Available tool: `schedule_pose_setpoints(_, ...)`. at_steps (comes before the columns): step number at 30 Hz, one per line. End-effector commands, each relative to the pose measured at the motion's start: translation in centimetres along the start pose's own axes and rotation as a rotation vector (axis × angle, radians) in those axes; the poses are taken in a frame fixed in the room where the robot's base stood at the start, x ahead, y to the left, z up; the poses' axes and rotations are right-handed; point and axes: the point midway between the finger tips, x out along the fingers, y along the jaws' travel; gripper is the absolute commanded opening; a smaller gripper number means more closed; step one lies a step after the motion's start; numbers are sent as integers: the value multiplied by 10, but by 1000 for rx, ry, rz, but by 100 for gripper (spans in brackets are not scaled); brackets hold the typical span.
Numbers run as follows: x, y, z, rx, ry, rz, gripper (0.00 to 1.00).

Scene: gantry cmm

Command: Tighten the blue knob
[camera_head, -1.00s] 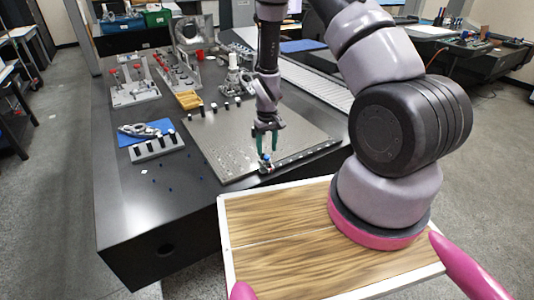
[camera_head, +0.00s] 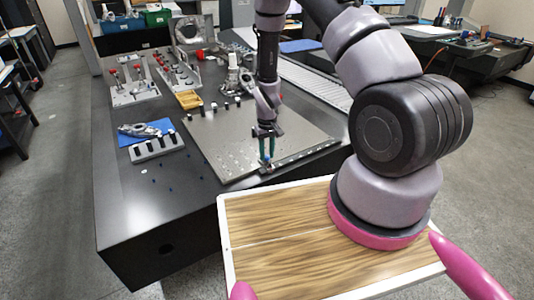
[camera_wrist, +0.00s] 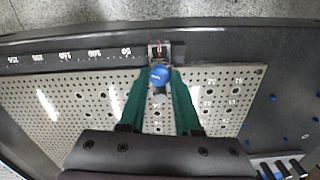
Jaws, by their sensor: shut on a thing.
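The blue knob (camera_wrist: 159,75) sits on a small metal block (camera_wrist: 160,50) at the edge of the perforated plate in the wrist view. My gripper (camera_wrist: 160,80) has its green fingers on both sides of the knob, shut on it. In the head view my gripper (camera_head: 267,160) points down at the plate's near edge, and the knob is mostly hidden between the fingertips there.
The perforated plate (camera_head: 215,140) lies on the dark table (camera_head: 115,205). A ruled bar (camera_wrist: 70,57) with numbers runs along the plate's edge beside the block. A grey rack with dark pegs (camera_head: 157,147) and a blue mat (camera_head: 127,139) lie to the left. A yellow tray (camera_head: 189,99) stands farther back.

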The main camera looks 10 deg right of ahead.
Motion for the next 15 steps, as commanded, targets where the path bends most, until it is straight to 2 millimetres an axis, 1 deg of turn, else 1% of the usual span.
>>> schedule_pose_setpoints(2,0,0,0,47,0,0,0)
schedule_pose_setpoints(8,0,0,0,50,0,0,0)
schedule_pose_setpoints(9,0,0,0,50,0,0,39)
schedule_pose_setpoints(11,0,0,0,49,0,0,62)
schedule_pose_setpoints(15,0,0,0,49,0,0,62)
